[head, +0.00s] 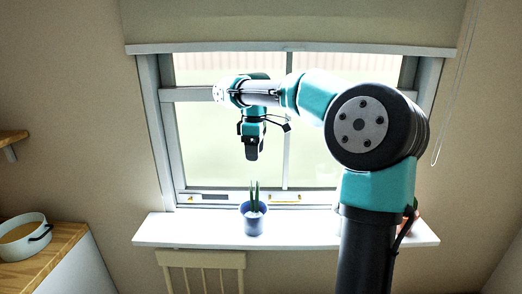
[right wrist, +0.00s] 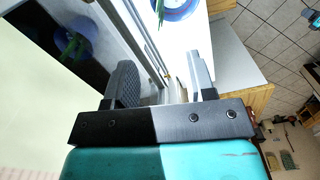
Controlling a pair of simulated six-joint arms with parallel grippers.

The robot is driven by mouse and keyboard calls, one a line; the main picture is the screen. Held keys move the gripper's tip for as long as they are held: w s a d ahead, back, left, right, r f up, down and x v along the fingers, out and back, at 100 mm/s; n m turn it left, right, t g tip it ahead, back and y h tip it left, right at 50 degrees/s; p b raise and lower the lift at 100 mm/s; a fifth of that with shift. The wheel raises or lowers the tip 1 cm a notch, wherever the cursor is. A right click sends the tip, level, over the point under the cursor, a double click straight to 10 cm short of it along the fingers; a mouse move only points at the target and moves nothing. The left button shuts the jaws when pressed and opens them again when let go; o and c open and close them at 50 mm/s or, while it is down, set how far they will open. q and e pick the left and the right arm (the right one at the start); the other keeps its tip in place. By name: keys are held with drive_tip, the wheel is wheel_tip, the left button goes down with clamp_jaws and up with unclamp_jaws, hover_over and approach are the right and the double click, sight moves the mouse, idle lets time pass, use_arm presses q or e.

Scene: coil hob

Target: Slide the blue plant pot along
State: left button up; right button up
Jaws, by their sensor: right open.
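The blue plant pot (head: 254,225) stands upright on the white windowsill (head: 185,229), with thin green leaves sticking up from it. My right gripper (head: 251,154) hangs pointing down above the pot, apart from it. In the right wrist view the two fingers of that gripper (right wrist: 163,78) are spread with nothing between them. The blue pot (right wrist: 182,10) shows beyond them at the top edge, partly cut off. My left gripper is not in view.
A second, reddish pot (head: 415,222) on the sill's right is mostly hidden by my arm. The window (head: 220,130) rises behind the sill. A chair (head: 203,258) stands below. A white pan (head: 22,238) sits on the left counter. The sill left of the blue pot is clear.

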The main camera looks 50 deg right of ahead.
sight(255, 177)
idle(0.4)
wheel_tip(255, 177, down, 12)
idle(0.7)
drive_tip(key=shift+c, duration=0.3)
clamp_jaws()
